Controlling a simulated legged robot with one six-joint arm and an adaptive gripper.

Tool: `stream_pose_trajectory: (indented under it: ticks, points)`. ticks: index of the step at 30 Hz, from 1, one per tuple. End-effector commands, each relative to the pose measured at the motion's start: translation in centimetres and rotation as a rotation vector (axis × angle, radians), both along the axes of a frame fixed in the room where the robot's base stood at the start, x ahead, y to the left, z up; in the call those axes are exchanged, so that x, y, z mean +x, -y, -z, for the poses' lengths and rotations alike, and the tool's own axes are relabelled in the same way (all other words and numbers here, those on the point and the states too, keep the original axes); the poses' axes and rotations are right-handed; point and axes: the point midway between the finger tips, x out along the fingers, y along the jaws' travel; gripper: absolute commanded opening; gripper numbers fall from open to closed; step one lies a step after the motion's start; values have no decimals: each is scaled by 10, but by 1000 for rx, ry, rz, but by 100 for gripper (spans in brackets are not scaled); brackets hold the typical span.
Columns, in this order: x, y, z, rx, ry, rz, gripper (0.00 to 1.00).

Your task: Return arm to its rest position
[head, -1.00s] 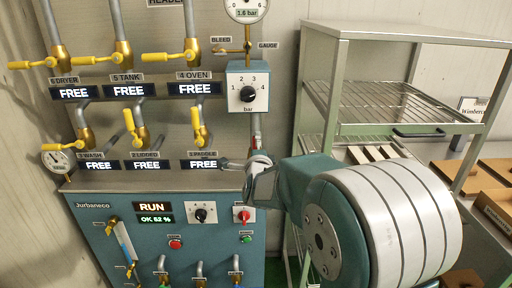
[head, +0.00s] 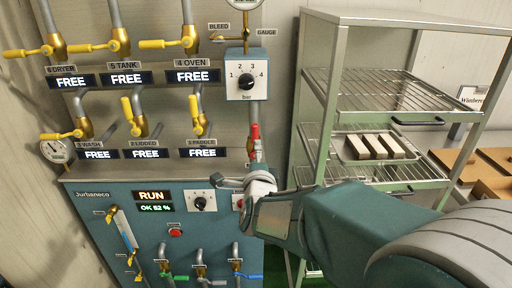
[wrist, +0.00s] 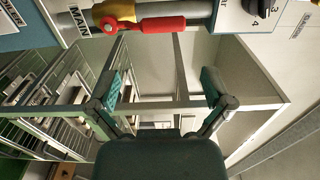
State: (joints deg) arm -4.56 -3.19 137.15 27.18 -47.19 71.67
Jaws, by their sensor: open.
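My gripper (head: 237,181) is in front of the blue control panel (head: 118,250) in the head view, near the right end of the steel ledge. My arm reaches to it from the lower right. In the wrist view my gripper (wrist: 164,92) has its two fingers spread wide with nothing between them. A valve with a red handle (wrist: 150,24) crosses the top of the wrist view, beyond the fingertips and apart from them. The same red handle (head: 255,136) stands upright just behind my gripper in the head view.
A steel rack (head: 335,95) stands right of the panel, close to my arm. A tray with several bars (head: 375,146) lies on its shelf. Yellow-handled valves (head: 165,44) line the panel above the ledge. Wooden boxes (head: 490,165) are at the far right.

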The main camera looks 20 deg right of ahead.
Motion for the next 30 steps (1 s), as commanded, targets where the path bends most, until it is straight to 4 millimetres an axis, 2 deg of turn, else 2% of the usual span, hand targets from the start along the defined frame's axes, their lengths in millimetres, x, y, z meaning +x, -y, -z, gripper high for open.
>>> stream_pose_trajectory:
  ticks: [4, 19, 23, 30]
  points:
    - [-10, -2, 0, 1, 0, 1, 100]
    - [-12, -4, 0, -19, -23, -15, 100]
    - [-22, -15, -1, -127, -133, -97, 100]
    - [-66, -38, 8, -470, -421, -345, 100]
